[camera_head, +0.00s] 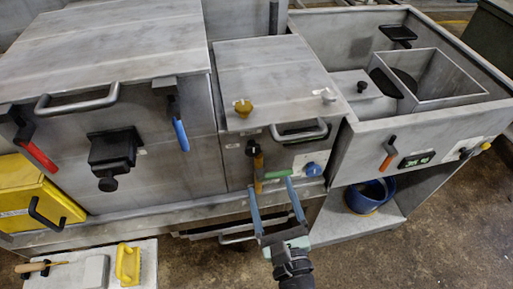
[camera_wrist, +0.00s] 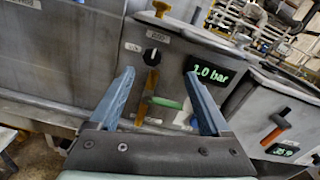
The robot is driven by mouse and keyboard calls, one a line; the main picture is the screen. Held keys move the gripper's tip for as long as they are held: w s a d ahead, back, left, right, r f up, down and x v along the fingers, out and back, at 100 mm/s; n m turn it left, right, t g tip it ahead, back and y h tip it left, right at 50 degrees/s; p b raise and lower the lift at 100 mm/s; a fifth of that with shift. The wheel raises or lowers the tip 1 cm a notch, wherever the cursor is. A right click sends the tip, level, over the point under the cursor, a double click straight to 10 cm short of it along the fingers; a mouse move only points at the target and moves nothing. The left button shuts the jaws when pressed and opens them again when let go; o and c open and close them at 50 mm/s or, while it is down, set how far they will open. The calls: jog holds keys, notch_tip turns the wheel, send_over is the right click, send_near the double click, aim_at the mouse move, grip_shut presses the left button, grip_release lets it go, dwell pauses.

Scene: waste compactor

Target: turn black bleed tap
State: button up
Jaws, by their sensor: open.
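Several black controls show, and I cannot read which is the bleed tap. A small black knob (camera_head: 251,149) sits on the middle cabinet's front; in the wrist view the black knob (camera_wrist: 151,54) has a pale mark. A small black fitting (camera_head: 465,153) is at the right cabinet's far right, beside a yellow knob. A black knob (camera_head: 107,184) hangs under a black box on the left cabinet. My gripper (camera_head: 270,184) is open and empty before the middle cabinet; in the wrist view its fingers (camera_wrist: 158,73) frame an orange-yellow handle and a green one.
The orange-yellow handle (camera_head: 258,172) and green handle (camera_head: 274,174) are low on the middle cabinet, beside a blue knob (camera_head: 312,169). A loop handle (camera_head: 300,132) juts out above. A blue pot (camera_head: 366,196) stands on the lower right shelf. Open floor lies at front right.

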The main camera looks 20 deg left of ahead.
aim_at(254, 152)
jog(key=w+a+m, duration=0.1)
jog(key=w+a, duration=0.1)
jog(key=w, duration=0.1)
jog(key=w+a+f, duration=0.1)
jog(key=w+a, duration=0.2)
jog(key=w+a+m+p, duration=0.1)
jog(key=w+a, duration=0.1)
jog(key=w, duration=0.1)
jog(key=shift+a+f+m, duration=0.25)
jog(key=shift+f+m, duration=0.05)
jog(key=shift+f, duration=0.05)
grip_shut()
dwell(0.4)
